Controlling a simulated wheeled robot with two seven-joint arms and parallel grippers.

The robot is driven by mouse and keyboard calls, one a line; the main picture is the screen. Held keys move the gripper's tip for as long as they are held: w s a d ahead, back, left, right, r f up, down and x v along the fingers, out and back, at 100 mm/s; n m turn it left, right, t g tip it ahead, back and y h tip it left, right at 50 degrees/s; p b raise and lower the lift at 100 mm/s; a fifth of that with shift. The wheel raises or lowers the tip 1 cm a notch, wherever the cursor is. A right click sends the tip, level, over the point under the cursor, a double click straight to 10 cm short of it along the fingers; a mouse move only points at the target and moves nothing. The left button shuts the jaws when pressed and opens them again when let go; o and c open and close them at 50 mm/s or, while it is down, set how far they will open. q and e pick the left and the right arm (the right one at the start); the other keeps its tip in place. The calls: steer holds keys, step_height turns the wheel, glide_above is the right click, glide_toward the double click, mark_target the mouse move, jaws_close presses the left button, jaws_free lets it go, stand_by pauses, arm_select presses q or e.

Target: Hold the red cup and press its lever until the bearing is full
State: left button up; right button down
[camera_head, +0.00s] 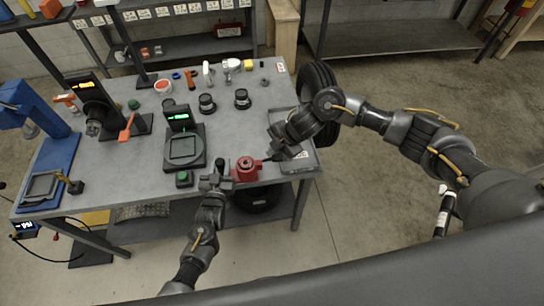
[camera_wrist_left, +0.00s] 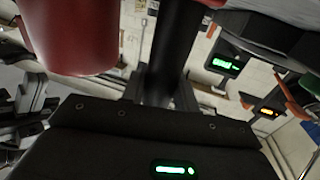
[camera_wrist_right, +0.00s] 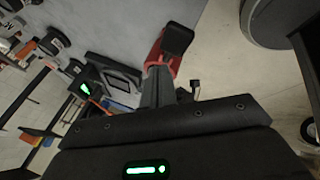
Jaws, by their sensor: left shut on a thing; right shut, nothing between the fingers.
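The red cup (camera_head: 246,169) stands at the front right of the grey table, and its dark lever (camera_head: 267,159) points right. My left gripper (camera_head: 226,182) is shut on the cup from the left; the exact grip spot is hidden. The cup's red side fills the upper left of the left wrist view (camera_wrist_left: 75,35). My right gripper (camera_head: 275,155) is shut and empty, close beside the lever. In the right wrist view the red part (camera_wrist_right: 159,50) carries a black end (camera_wrist_right: 178,40) just beyond my fingers; contact is unclear. I cannot make out the bearing or its fill.
A scale with a green display (camera_head: 181,147) stands left of the cup, with a small green-topped block (camera_head: 183,178) in front. A grey tray (camera_head: 305,160) lies at the table's right edge, near my right arm. Two black round parts (camera_head: 207,103) (camera_head: 242,98) stand farther back.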

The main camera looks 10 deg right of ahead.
mark_target(268, 159)
steer(key=shift+w+a+r, duration=0.1)
steer(key=shift+a+r, duration=0.15)
steer(key=shift+r, duration=0.55)
steer(key=shift+s+a+r, duration=0.1)
steer(key=shift+a+r, duration=0.2)
steer(key=shift+r, duration=0.55)
steer(key=shift+w+a+r, duration=0.1)
steer(key=shift+a+r, duration=0.15)
steer(key=shift+r, duration=0.55)
arm_select(q)
steer(key=shift+d, duration=0.1)
steer(key=o, duration=1.2)
steer(key=v, duration=1.2)
